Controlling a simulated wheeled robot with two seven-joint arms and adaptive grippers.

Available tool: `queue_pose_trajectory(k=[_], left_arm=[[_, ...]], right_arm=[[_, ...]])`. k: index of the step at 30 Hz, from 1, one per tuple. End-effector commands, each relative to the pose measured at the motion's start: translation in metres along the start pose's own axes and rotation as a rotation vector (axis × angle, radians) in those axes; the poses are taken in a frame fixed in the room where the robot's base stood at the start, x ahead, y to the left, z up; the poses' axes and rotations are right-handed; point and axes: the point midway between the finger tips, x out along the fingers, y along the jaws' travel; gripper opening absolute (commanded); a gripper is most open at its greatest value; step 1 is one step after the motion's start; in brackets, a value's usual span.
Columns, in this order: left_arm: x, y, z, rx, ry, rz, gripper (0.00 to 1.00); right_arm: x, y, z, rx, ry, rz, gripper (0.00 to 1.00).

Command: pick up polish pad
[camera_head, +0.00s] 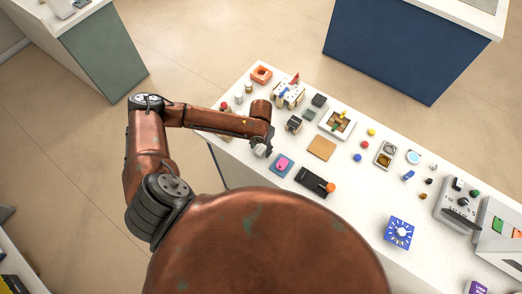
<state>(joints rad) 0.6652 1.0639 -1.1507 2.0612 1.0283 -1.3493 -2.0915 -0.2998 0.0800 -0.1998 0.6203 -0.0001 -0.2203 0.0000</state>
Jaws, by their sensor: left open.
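No piece is plainly marked as the polish pad, and I cannot tell for certain which one it is. Small pad-like pieces on the white table (345,205) include a blue square with a pink round piece on it (283,164), a tan square (321,148) and a small dark block (319,100). My left gripper (263,150) is open, over the table's near left edge, just up and left of the blue square. The gripper is small and partly hidden by its own wrist. My right gripper is not in view.
A white tray (325,122) and a black holder with an orange knob (311,182) stand close by. A grey control box (459,205) stands at the right. Bare tabletop lies around the blue dial card (399,233).

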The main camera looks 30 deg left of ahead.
Motion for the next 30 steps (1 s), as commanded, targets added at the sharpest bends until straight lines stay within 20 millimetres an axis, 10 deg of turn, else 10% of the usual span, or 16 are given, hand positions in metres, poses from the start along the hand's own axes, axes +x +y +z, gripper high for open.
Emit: queue_pose_trajectory(k=[30], left_arm=[[-0.0004,0.0002,0.0005,0.000,-0.001,0.000,0.06]], right_arm=[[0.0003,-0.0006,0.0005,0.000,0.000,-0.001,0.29]])
